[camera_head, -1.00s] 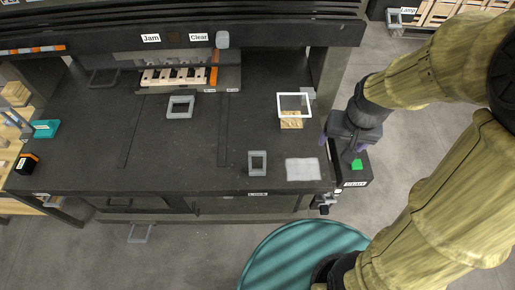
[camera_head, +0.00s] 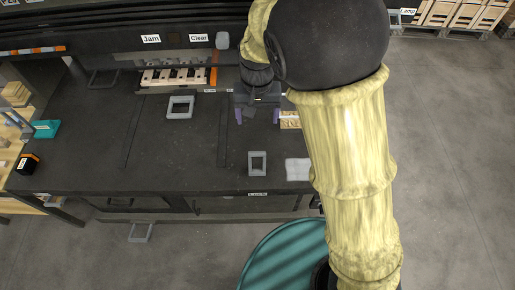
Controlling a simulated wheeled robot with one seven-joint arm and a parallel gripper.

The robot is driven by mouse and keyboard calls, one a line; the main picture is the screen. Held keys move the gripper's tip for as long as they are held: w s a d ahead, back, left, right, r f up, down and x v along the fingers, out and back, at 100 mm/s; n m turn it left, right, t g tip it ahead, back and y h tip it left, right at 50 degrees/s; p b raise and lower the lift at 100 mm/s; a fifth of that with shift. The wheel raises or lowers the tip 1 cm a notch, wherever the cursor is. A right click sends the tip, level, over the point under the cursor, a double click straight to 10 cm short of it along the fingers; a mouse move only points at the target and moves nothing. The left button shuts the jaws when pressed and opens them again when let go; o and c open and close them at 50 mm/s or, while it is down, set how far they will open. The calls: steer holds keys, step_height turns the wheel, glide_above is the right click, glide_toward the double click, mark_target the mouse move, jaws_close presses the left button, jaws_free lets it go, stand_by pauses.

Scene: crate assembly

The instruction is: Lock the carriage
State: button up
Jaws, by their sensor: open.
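My gripper (camera_head: 257,116) is open and empty, pointing down over the dark work table (camera_head: 75,150), with its two purple fingers apart. A "Lock" label (camera_head: 257,194) sits on the table's front edge, below and slightly in front of a grey square frame (camera_head: 257,163). My gripper is behind that frame, apart from it in the picture. I cannot tell for sure which part is the carriage. My arm hides the table's right side.
A second grey frame (camera_head: 180,107) lies on the table's middle. A wooden block (camera_head: 290,120) and a white patch (camera_head: 297,169) are partly hidden by my arm. "Jam" (camera_head: 151,39) and "Clear" (camera_head: 198,38) labels mark the overhead beam. The left table is mostly clear.

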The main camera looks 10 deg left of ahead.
mark_target(257, 152)
steer(key=shift+f, duration=0.1)
step_height(257, 152, down, 17)
steer(key=shift+s+f+p, duration=0.1)
steer(key=shift+s+p, duration=0.05)
steer(key=shift+p, duration=0.15)
steer(key=shift+c, duration=0.3)
steer(key=c, duration=1.3)
